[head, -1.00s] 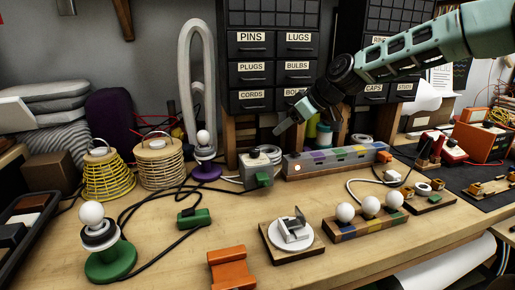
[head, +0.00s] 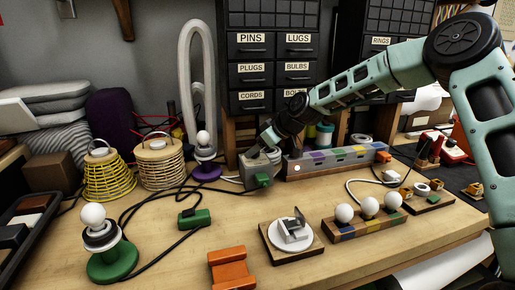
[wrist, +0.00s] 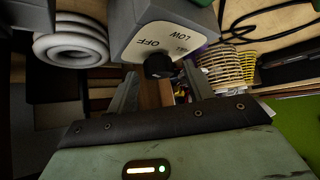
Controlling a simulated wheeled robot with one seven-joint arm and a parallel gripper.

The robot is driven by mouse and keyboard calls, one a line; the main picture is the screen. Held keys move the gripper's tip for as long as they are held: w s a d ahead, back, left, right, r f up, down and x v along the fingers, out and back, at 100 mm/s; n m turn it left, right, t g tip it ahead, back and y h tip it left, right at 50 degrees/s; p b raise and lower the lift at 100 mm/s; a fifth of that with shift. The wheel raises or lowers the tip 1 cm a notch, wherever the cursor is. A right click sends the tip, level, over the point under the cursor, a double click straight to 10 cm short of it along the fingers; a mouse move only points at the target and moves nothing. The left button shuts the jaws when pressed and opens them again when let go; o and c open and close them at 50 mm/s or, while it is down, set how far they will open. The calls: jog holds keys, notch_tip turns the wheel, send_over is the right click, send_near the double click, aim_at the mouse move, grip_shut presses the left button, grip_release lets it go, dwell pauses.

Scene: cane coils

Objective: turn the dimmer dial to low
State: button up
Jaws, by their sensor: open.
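The dimmer is a grey box (head: 256,183) at the back middle of the bench in the head view. In the wrist view its pale face plate (wrist: 148,36) shows the words OFF and LOW and a third, partly legible mark. Its black dial (wrist: 159,65) sticks out of that plate. My gripper (wrist: 161,78) is open, with one finger on each side of the dial and a gap visible; I cannot tell whether either finger touches it. In the head view my gripper (head: 262,141) is at the top of the box and hides the dial.
A striped power strip (head: 335,160) lies close right of the dimmer. A lamp with a purple base (head: 207,172) and a looped white tube stands close left. Black drawers (head: 268,75) rise behind. A green switch (head: 194,218) and cables lie in front.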

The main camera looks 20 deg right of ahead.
jog(key=shift+c, duration=0.3)
jog(key=c, duration=0.9)
